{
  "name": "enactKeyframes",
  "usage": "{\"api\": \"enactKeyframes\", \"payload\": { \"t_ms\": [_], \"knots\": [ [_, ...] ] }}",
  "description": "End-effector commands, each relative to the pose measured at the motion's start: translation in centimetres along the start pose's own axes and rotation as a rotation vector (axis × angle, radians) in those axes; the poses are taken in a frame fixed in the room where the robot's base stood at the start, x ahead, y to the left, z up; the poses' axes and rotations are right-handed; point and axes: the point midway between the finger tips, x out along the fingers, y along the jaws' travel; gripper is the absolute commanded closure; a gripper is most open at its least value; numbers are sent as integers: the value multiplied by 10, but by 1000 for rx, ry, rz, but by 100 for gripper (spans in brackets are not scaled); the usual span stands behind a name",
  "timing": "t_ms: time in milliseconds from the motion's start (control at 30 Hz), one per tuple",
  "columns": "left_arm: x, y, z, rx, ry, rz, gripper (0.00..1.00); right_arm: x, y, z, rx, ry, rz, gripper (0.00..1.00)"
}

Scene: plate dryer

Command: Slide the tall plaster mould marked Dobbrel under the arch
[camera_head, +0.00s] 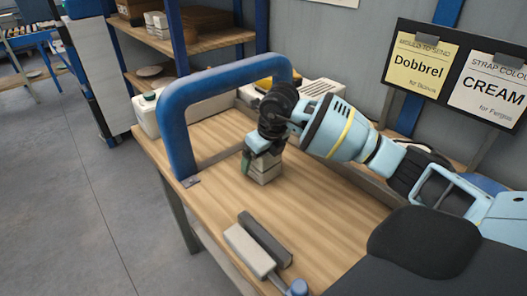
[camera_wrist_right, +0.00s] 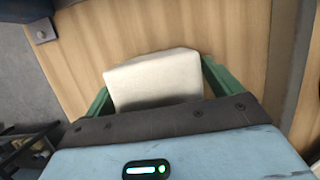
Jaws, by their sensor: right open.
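A pale plaster mould (camera_head: 265,173) stands on the wooden bench just right of the blue arch (camera_head: 178,128). No marking on it is readable, so I cannot confirm that it is the Dobbrel one. My right gripper (camera_head: 261,160) points down over it, with its fingers around the mould's sides. In the right wrist view the mould (camera_wrist_right: 155,80) shows its pale top between the two green fingers of my open gripper (camera_wrist_right: 158,76). The gripper hides part of the mould. My left gripper is not in view.
A sign reads Dobbrel (camera_head: 419,68) beside a CREAM card (camera_head: 490,88). A pale block with a blue-ended handle (camera_head: 248,250) and a dark bar (camera_head: 265,240) lie near the front edge. Bench between mould and arch looks clear.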

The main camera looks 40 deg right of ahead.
Motion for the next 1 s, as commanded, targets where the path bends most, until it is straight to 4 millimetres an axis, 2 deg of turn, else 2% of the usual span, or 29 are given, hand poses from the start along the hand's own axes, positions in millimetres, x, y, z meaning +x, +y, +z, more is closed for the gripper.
{"api": "enactKeyframes", "payload": {
  "t_ms": [267, 767, 1000],
  "knots": [
    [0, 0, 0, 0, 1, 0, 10, 1, 0, 0, 0, 0, 0, 9],
    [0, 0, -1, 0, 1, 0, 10, 1, 0, 0, 0, 0, -1, 73],
    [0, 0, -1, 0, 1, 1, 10, 0, -3, 0, 1, 0, -1, 75]
  ]
}}
